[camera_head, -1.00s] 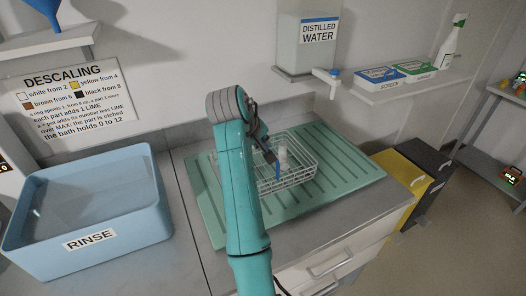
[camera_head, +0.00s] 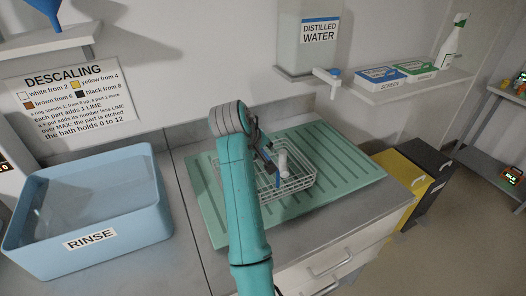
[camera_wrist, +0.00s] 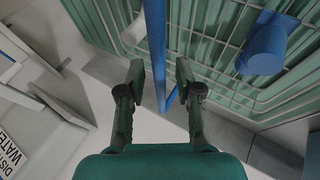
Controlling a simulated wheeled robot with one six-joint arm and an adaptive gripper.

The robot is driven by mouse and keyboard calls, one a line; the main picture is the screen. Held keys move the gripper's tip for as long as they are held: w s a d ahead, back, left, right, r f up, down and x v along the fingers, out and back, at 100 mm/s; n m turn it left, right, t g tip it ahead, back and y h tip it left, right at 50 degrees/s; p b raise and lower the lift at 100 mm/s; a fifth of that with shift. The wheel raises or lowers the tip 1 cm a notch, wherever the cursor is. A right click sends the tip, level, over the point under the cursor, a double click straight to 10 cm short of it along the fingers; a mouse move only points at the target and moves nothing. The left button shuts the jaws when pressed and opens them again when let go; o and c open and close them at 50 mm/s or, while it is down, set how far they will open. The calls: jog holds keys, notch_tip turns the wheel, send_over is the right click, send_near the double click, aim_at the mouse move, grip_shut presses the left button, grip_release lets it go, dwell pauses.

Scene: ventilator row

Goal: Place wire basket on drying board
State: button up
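The white wire basket (camera_head: 290,188) rests on or just above the green ribbed drying board (camera_head: 345,170); I cannot tell exactly. It holds a white upright cylinder (camera_head: 283,161). A blue bar (camera_wrist: 155,45), which looks like the basket's handle, passes between my fingertips in the wrist view. My gripper (camera_wrist: 159,82) is around the bar, with gaps showing on both sides. The basket wires (camera_wrist: 215,40) and a blue round part (camera_wrist: 262,50) fill the top of the wrist view. My arm hides the basket's left side in the head view.
A blue rinse tub (camera_head: 90,215) stands left of the board. A distilled water tank (camera_head: 308,40) with a tap hangs behind. A shelf (camera_head: 415,88) with boxes and a spray bottle is at the right. The board's right side is clear.

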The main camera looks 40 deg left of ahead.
jog(key=v, duration=1.2)
jog(key=shift+r, duration=0.15)
jog(key=shift+s, duration=0.1)
